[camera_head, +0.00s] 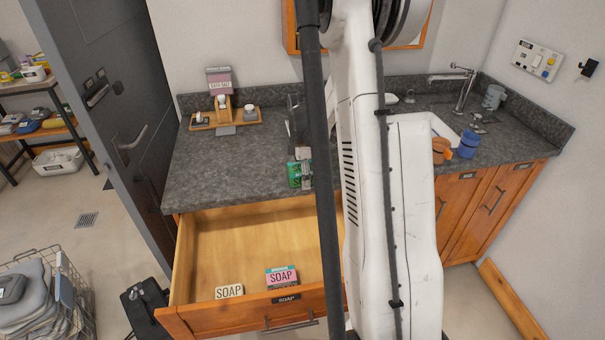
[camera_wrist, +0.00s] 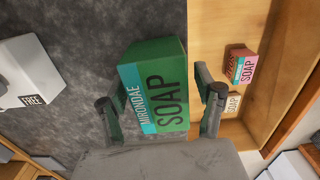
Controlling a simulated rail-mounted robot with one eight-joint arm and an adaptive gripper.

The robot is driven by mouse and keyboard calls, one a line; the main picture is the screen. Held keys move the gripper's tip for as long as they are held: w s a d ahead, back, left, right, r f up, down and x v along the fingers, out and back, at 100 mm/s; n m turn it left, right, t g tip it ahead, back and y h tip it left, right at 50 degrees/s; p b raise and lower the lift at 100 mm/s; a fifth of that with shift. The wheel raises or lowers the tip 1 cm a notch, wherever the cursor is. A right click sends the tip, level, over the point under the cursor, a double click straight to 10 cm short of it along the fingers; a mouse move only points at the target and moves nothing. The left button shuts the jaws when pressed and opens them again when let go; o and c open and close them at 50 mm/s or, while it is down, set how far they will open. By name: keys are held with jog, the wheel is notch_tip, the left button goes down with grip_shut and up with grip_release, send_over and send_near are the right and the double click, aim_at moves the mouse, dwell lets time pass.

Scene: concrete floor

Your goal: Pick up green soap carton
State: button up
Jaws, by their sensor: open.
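The green soap carton, lettered "MIRONDAE SOAP", fills the middle of the wrist view (camera_wrist: 158,62). In the head view the carton (camera_head: 293,176) sits on the grey counter near its front edge, above the open drawer, partly hidden by my gripper and arm. My gripper (camera_wrist: 160,104) is open, with one finger to each side of the carton in the wrist view. I cannot tell whether either finger touches it. In the head view my gripper (camera_head: 304,168) is at the carton, mostly hidden behind my arm.
The open wooden drawer (camera_head: 210,250) holds a pink soap carton (camera_head: 282,277) and a white soap carton (camera_head: 229,292). A wooden tray (camera_head: 201,122) with small items and a bath salt box (camera_head: 219,80) stand at the back left. A sink with blue (camera_head: 467,144) and orange (camera_head: 441,150) cups is right.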

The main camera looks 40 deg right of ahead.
jog(key=shift+c, duration=0.5)
jog(key=c, duration=1.2)
jog(key=shift+r, duration=0.1)
